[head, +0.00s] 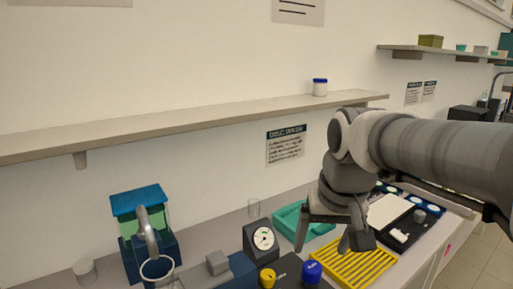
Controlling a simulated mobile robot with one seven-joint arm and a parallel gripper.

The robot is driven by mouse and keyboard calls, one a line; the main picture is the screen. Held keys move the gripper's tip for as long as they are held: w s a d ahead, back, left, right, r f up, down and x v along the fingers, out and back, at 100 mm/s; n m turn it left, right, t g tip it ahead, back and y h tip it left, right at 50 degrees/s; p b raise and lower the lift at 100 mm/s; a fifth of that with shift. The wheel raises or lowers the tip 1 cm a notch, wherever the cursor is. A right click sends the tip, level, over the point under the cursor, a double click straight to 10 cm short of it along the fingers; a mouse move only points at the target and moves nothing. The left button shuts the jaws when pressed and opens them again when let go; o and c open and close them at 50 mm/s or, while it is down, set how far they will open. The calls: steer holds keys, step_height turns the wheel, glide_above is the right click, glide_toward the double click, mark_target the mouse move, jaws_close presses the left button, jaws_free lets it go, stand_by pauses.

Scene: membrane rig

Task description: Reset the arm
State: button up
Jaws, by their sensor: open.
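My gripper (337,238) hangs from my arm at the right of the head view, pointing down over the bench. Its two fingers are spread wide with nothing between them. It is above the area between a teal tray (289,222) and a yellow slotted rack (352,266). The right finger overlaps the rack in the picture; I cannot tell how high above it the finger is. My forearm reaches in from the right edge and hides part of the bench behind it.
A gauge (263,238), a blue knob (312,271) and a yellow knob (267,278) stand left of the rack. A blue-lidded tank (138,203) with a grey curved pipe is at the left. A wall shelf (200,124) carries a white jar (320,88). A black tray (408,231) lies right.

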steer(key=s+d+f+t, duration=0.1)
steer(key=s+f, duration=0.1)
steer(key=s, duration=0.3)
steer(key=s+d+f+t, duration=0.1)
steer(key=s, duration=0.4)
steer(key=shift+s+d+f, duration=0.3)
steer(key=shift+s+f, duration=0.05)
stand_by(0.3)
